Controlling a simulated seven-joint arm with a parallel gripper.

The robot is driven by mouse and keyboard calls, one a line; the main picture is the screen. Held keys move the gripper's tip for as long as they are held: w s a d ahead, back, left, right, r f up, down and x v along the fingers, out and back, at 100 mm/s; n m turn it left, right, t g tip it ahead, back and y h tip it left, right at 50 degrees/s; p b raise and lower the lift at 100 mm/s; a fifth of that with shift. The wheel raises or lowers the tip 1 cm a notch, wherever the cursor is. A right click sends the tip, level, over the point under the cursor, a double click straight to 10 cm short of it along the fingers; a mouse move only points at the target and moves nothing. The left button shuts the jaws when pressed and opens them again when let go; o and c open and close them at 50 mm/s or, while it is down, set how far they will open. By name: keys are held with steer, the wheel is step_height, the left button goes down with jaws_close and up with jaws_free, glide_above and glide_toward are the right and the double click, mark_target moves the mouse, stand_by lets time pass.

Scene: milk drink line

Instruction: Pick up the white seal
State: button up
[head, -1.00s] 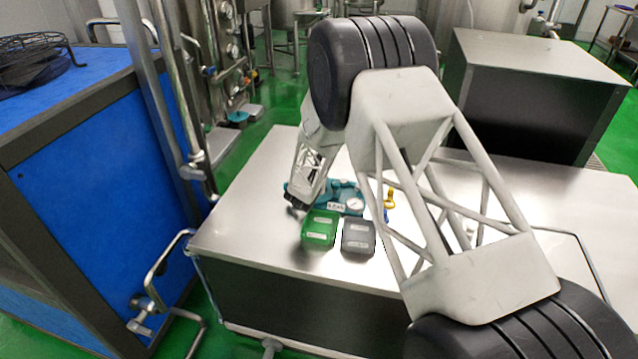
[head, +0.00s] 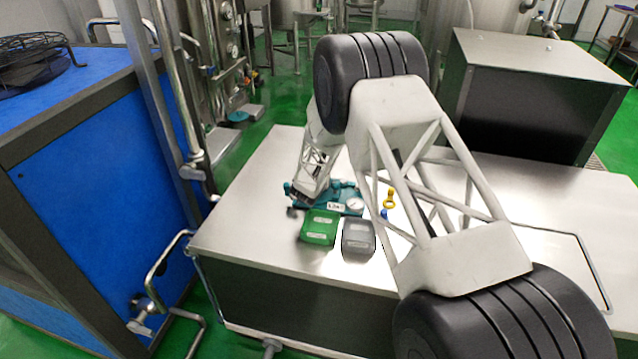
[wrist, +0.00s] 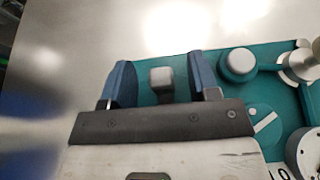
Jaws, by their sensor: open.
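A teal fixture (head: 340,190) stands on the steel table and fills the right of the wrist view (wrist: 285,95). My gripper (wrist: 163,72) is open, with one blue finger on each side of a small pale grey-white block-shaped piece (wrist: 161,78) at the fixture's left edge. The piece sits between the fingers, with gaps visible on both sides. A round white cap (wrist: 239,62) stands on the fixture, right of the right finger. I cannot tell for certain which pale piece is the white seal. In the head view my gripper (head: 298,201) is at the fixture's left end, its fingers small and unclear.
A green bin (head: 319,228) and a grey bin (head: 358,237) stand in front of the fixture. A yellow ring-shaped piece (head: 390,200) and a blue piece (head: 384,214) are to its right. The table (head: 240,225) is bare left of the fixture.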

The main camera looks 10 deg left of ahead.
stand_by(0.3)
steer(key=c, duration=1)
steer(key=shift+r, duration=0.15)
steer(key=shift+r, duration=0.8)
steer(key=shift+s+r, duration=0.15)
steer(key=shift+r, duration=0.8)
steer(key=s+d, duration=0.2)
steer(key=s, duration=0.2)
steer(key=s+d+r, duration=0.1)
steer(key=s+d, duration=0.1)
steer(key=s, duration=0.3)
steer(key=s+d, duration=0.2)
steer(key=s, duration=0.3)
steer(key=shift+s+d+r, duration=0.15)
steer(key=shift+d, duration=0.2)
